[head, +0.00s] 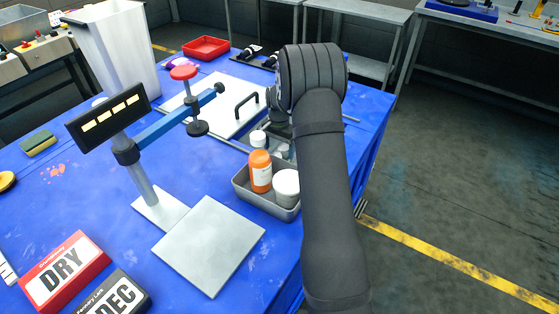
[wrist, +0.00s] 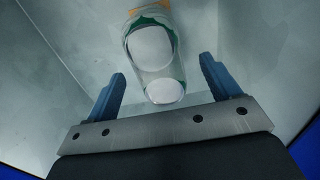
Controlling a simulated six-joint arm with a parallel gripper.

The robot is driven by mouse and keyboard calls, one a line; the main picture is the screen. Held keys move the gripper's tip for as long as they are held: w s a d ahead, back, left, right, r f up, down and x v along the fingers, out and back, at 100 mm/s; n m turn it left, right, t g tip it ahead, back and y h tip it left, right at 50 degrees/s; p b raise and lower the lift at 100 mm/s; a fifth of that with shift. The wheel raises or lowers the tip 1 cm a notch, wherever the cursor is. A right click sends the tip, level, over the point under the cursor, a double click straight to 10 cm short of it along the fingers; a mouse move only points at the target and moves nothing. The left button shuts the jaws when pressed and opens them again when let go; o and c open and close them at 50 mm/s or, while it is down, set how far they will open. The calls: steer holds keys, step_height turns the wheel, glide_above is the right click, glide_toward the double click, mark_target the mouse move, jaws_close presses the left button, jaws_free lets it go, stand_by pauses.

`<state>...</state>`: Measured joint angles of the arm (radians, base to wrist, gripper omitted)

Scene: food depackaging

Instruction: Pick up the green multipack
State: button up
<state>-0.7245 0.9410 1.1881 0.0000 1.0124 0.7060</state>
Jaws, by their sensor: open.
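In the wrist view, a see-through pack with green edges and two white round shapes, which looks like the green multipack (wrist: 151,48), lies on a pale grey surface. An orange patch shows at its far end. My gripper (wrist: 162,70) is open, with one blue finger on each side of the pack's near end. Gaps show between both fingers and the pack, and I cannot tell how high the fingers are above it. In the head view my arm hides the multipack and the fingers.
In the head view, a grey bin (head: 239,190) with an orange bottle (head: 260,172) and a white jar (head: 286,186) stands left of my arm. A stand with a blue beam (head: 170,130) rises further left. A silver plate (head: 210,245) lies in front.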

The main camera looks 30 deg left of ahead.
step_height(320, 180, down, 4)
steer(key=shift+d+f, duration=0.15)
steer(key=shift+f, duration=0.1)
steer(key=c, duration=1.3)
steer(key=shift+w, duration=0.1)
steer(key=shift+c, duration=0.5)
steer(key=shift+r, duration=0.2)
